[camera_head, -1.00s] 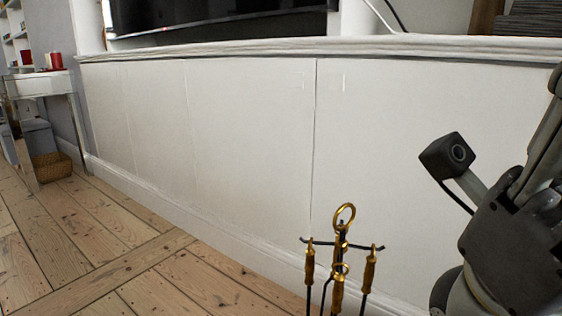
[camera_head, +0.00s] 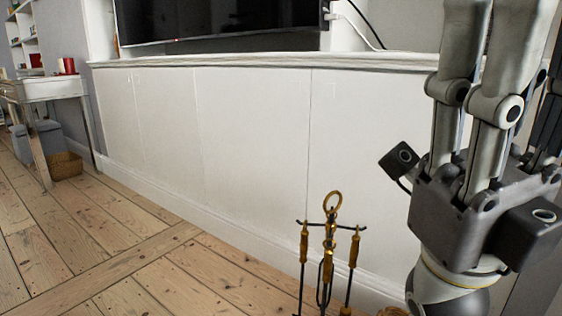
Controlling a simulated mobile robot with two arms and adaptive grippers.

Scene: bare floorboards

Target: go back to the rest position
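My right gripper (camera_head: 490,105) stands at the right side of the head view with its grey fingers pointing up. Its dark palm and small boxy parts show in front of the white panelling. The fingertips run out of the top of the picture, so how far apart they are is hidden. Nothing held is visible in the part that shows. My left gripper is not in view.
A fireplace tool stand (camera_head: 329,250) with brass handles is on the floor left of my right gripper. A long white cabinet (camera_head: 240,150) runs behind, with a dark screen (camera_head: 220,18) above. A white table (camera_head: 50,90) and basket (camera_head: 66,165) are far left. Floorboards (camera_head: 90,240) are clear at left.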

